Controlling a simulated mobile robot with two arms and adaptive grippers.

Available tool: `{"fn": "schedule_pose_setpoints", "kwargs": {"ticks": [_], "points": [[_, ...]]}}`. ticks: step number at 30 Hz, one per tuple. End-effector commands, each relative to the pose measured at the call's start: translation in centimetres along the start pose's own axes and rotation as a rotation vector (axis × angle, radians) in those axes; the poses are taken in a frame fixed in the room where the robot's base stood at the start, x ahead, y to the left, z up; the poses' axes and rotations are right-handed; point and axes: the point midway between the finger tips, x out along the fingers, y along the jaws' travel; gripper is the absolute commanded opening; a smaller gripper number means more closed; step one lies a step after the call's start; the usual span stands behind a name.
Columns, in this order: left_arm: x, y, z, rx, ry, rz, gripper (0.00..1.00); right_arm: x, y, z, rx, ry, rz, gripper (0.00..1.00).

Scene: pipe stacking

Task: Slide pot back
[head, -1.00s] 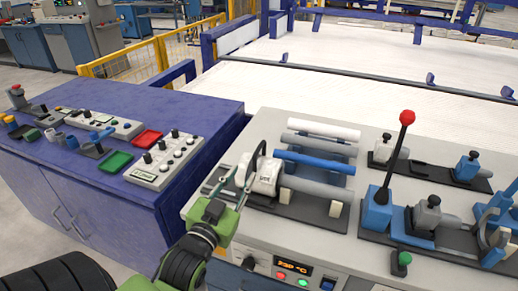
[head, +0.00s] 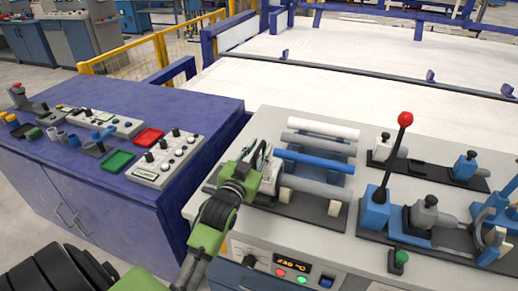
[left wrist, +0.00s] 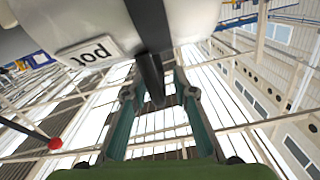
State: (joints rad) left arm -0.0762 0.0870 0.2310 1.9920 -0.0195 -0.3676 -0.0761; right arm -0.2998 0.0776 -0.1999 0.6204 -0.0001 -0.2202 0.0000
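The pot is a white cylinder with a black handle, on a dark rail of the grey bench, partly hidden by my left gripper in the head view (head: 275,172). Its white body with the "pot" label (left wrist: 90,52) fills the upper left of the left wrist view. My left gripper (left wrist: 155,85) points at the pot. Its two fingers are apart, with the black handle (left wrist: 150,75) between them and gaps visible on both sides. In the head view the left gripper (head: 256,160) is against the pot's left side. My right gripper is in neither view.
Right of the pot lie a blue pipe (head: 315,161), grey pipes and a white pipe (head: 322,130) at the back. A red-knobbed lever (head: 404,120) stands further right. A blue cabinet (head: 110,195) with trays and controls is at left.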

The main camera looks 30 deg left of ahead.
Motion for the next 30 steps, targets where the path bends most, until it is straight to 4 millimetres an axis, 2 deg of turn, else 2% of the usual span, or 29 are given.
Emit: {"fn": "schedule_pose_setpoints", "kwargs": {"ticks": [3, 4, 6, 7, 14, 17, 24, 30], "points": [[0.0, 0.0, 0.0, 0.0, 0.0, 0.0, 0.26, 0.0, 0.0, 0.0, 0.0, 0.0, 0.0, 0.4], [0.0, 0.0, 0.0, 0.0, 0.0, 0.0, 0.2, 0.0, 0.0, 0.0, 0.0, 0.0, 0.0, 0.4], [0.0, 0.0, 0.0, 0.0, 0.0, 0.0, 0.02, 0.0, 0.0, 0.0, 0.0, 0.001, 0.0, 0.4], [0.0, 0.0, 0.0, 0.0, 0.0, 0.0, 0.0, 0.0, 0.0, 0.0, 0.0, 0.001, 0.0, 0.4], [0.0, -0.4, 0.0, 0.002, -0.001, 0.0, 0.0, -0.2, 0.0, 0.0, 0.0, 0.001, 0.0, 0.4], [0.0, -2.0, 0.2, 0.008, -0.003, -0.002, 0.0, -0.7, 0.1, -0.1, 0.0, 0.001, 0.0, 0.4], [0.0, -7.9, 1.3, 0.013, -0.003, -0.005, 0.0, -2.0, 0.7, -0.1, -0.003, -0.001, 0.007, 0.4], [0.0, -10.3, 1.9, 0.004, 0.0, -0.004, 0.0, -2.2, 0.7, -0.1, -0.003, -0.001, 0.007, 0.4]]}}
